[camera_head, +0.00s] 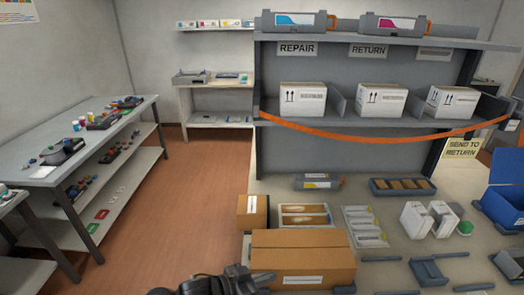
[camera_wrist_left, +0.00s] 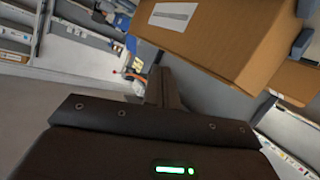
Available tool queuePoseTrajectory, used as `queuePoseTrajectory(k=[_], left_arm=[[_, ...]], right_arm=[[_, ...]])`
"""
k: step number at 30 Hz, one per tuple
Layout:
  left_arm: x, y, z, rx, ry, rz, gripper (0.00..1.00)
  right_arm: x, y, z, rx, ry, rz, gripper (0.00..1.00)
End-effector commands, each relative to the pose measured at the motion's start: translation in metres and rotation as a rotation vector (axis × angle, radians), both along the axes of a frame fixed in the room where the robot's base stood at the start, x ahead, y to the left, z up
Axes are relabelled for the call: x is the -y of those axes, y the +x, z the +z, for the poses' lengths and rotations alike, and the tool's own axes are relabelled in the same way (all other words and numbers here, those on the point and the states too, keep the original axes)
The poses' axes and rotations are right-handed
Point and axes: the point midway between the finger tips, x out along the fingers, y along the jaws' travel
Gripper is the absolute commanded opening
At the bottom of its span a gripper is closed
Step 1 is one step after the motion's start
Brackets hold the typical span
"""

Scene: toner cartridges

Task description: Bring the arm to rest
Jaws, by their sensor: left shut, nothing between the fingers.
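My left gripper (camera_head: 258,277) shows at the bottom of the head view, at the lower left of a large brown cardboard box (camera_head: 310,248) on the table. Its fingers are shut and hold nothing. I cannot tell whether the gripper touches the box. In the left wrist view the closed fingers (camera_wrist_left: 164,88) point away from the camera, and the brown box (camera_wrist_left: 235,40) fills the upper right. My right gripper is in neither view.
A smaller brown box (camera_head: 253,212) stands behind the large one. White boxes (camera_head: 303,99) and toner cartridges (camera_head: 286,22) sit on the shelves above, with an orange strap (camera_head: 370,134) across the front. A blue bin (camera_head: 502,195) is at the right. Open floor (camera_head: 170,220) lies left.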

Motion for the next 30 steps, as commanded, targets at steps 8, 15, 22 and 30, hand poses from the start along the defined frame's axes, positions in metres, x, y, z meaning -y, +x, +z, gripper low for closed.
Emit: queuePoseTrajectory(k=[8, 15, 22, 30], left_arm=[[-0.129, -0.061, -0.050, -0.141, 0.386, 0.522, 0.00], [-0.203, -0.138, -0.070, -0.370, 0.601, 0.660, 0.00], [-0.241, -0.200, -0.075, -0.546, 0.712, 0.696, 0.00], [-0.256, -0.230, -0.107, -0.666, 0.773, 0.692, 0.00]], right_arm=[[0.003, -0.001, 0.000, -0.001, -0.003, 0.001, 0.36], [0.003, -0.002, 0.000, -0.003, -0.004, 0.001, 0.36], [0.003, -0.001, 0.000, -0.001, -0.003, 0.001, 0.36], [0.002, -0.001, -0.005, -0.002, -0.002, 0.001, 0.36]])
